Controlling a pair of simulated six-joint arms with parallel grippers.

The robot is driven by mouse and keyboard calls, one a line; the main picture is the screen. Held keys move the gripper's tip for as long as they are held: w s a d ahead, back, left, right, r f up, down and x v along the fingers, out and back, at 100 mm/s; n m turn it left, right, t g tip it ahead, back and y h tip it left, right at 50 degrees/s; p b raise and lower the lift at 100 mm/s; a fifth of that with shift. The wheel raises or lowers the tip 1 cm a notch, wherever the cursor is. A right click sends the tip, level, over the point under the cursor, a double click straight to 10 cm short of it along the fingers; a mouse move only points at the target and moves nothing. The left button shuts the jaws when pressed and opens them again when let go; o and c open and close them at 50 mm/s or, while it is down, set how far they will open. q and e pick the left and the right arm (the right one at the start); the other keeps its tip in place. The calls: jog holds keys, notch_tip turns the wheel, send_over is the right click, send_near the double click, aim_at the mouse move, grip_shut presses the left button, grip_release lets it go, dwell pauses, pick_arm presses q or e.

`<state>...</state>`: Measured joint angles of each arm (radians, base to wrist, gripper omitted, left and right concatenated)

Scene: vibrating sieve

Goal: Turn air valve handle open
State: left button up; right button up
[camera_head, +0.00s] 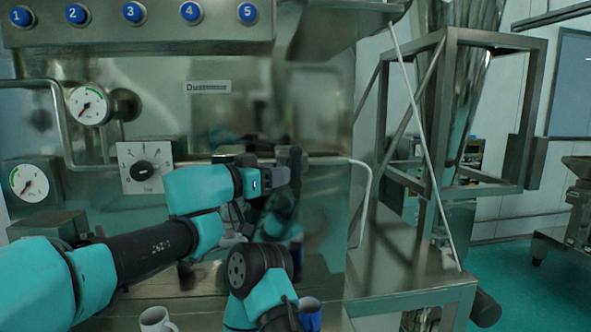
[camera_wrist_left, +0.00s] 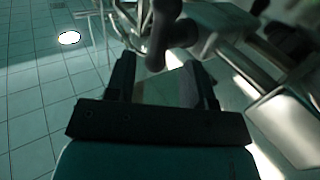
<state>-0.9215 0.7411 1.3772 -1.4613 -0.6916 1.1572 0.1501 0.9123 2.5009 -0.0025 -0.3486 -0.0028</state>
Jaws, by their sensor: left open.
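The dark valve handle (camera_head: 295,160) stands upright on the thin pipe in front of the steel panel in the head view. In the left wrist view the dark handle (camera_wrist_left: 163,38) appears just beyond and between the fingertips. My left gripper (camera_head: 277,188) is close beside the handle in the head view, partly hidden by my own wrist. Its two fingers (camera_wrist_left: 163,75) are apart in the left wrist view, with nothing clearly held between them. Contact with the handle cannot be told. My right gripper is not identifiable in either view.
Gauges (camera_head: 88,106) and a numbered dial (camera_head: 146,165) sit on the panel at left, below a row of blue buttons (camera_head: 134,12). A white mug (camera_head: 155,320) and a blue cup (camera_head: 310,314) stand at the bottom. A steel frame (camera_head: 445,190) stands at right.

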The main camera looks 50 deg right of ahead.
aim_at(292, 167)
pick_arm(q)
jog(key=d, duration=0.6)
jog(key=shift+s+d, duration=0.25)
jog(key=shift+d, duration=0.1)
jog(key=c, duration=0.9)
jog(key=shift+m+y, duration=0.4)
jog(key=shift+y, duration=0.2)
jog(key=shift+m+t+y, duration=0.4)
jog(key=shift+m+y, duration=0.2)
jog(key=shift+y, duration=0.4)
jog(key=shift+m+t+y, duration=0.3)
jog(key=shift+m+y, duration=0.1)
jog(key=shift+y, duration=0.9)
